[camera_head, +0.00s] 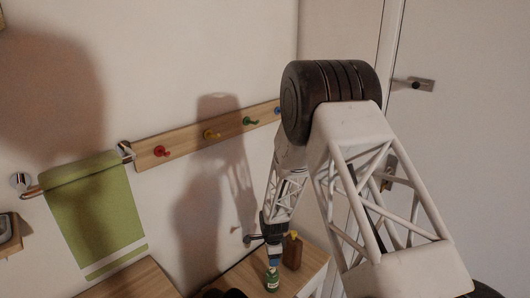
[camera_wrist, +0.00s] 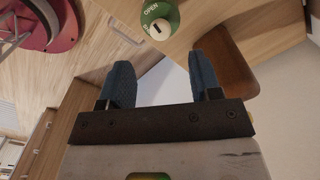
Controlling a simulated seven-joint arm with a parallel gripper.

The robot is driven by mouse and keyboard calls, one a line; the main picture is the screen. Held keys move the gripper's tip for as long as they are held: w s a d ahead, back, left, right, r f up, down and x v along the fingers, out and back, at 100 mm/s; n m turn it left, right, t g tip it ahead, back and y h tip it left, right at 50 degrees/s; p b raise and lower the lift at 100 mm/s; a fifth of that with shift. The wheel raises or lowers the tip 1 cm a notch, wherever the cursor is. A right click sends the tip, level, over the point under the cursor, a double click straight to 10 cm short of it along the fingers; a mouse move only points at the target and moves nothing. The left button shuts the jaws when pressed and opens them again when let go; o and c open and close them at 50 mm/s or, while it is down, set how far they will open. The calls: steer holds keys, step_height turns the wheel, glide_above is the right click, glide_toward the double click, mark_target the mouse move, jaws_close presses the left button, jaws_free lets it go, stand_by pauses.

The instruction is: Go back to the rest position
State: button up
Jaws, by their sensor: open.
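My gripper (camera_head: 272,262) points down over the wooden surface at the bottom of the head view. Its two blue fingers (camera_wrist: 162,72) are apart in the wrist view, with nothing between them. A small green container (camera_head: 272,280) is right by the fingertips in the head view. In the wrist view its round green top (camera_wrist: 168,14), marked "OPEN", lies just beyond the fingertips. Whether the fingers touch it is unclear.
A brown wooden block (camera_head: 292,252) stands close beside the gripper; it also shows by the right finger (camera_wrist: 232,68). A red round object (camera_wrist: 62,28) is at the upper left. A peg rail (camera_head: 185,145) and green towel (camera_head: 95,210) hang on the wall.

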steer(key=s+d+r+n, duration=0.3)
steer(key=s+r, duration=0.2)
steer(key=r, duration=0.6)
steer(key=s+d+r+n+t, duration=0.1)
steer(key=s+d+r+n, duration=0.3)
steer(key=r, duration=0.6)
steer(key=s+d+r+n, duration=0.1)
steer(key=s+d+r, duration=0.1)
steer(key=s+r, duration=0.65)
steer(key=s+d+r+n, duration=0.1)
steer(key=s+r+n, duration=0.1)
steer(key=s+r, duration=0.3)
steer(key=s+d+r+n+t, duration=0.1)
steer(key=s+r, duration=0.4)
steer(key=s, duration=0.7)
steer(key=s+d+r+n, duration=0.3)
steer(key=s+r+n, duration=0.2)
steer(key=s, duration=0.4)
steer(key=shift+d+r+t, duration=0.15)
steer(key=shift+d+t, duration=0.1)
steer(key=shift+t, duration=0.05)
